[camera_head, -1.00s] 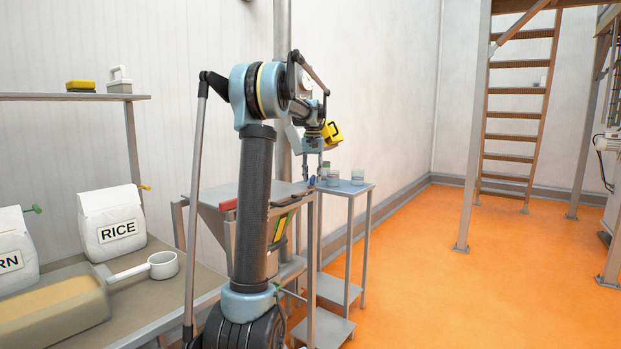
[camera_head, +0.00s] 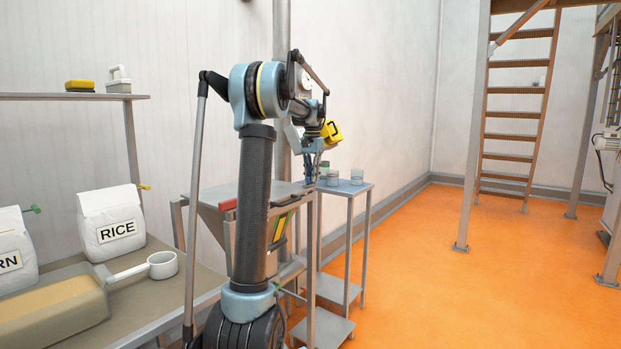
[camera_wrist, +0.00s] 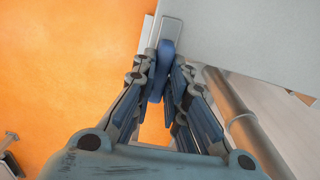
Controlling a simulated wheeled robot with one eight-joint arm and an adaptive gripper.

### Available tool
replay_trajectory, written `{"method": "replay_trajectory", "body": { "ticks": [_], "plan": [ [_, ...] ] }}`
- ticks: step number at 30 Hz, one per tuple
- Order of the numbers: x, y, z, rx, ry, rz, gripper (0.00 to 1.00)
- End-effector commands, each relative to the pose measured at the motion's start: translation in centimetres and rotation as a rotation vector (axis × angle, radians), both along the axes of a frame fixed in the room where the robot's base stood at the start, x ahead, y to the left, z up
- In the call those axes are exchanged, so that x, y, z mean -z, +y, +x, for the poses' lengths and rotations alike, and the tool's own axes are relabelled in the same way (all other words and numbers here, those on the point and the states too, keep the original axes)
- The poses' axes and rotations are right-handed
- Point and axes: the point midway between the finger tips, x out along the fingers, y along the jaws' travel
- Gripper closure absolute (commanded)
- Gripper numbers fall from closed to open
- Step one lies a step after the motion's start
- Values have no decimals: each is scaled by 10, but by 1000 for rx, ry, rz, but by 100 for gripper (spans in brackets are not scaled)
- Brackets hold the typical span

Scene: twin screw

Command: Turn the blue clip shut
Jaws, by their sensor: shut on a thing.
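The blue clip (camera_wrist: 165,58) is a narrow blue lever at the top middle of the wrist view. It stands against the edge of a pale grey metal piece (camera_wrist: 173,29). My gripper (camera_wrist: 160,76) has its fingertips on both sides of the clip and is shut on it. In the head view my gripper (camera_head: 313,172) points down beside the small grey stand. There the clip is too small and too covered by the fingers to make out clearly.
A small stand (camera_head: 357,189) with jars (camera_head: 332,178) and a glass (camera_head: 357,176) is just right of my gripper. A bench at the left holds a rice bag (camera_head: 112,223) and a scoop (camera_head: 163,265). Orange floor (camera_head: 470,270) is free at the right.

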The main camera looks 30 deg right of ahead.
Motion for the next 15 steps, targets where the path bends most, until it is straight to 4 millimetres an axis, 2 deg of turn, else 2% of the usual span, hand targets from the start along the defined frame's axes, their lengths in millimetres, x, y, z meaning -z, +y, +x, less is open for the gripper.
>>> {"method": "replay_trajectory", "body": {
  "ticks": [14, 15],
  "plan": [
    [0, 2, 2, 56, -2, 3, 100],
    [0, 2, 2, 56, -2, 3, 78]
  ]
}}
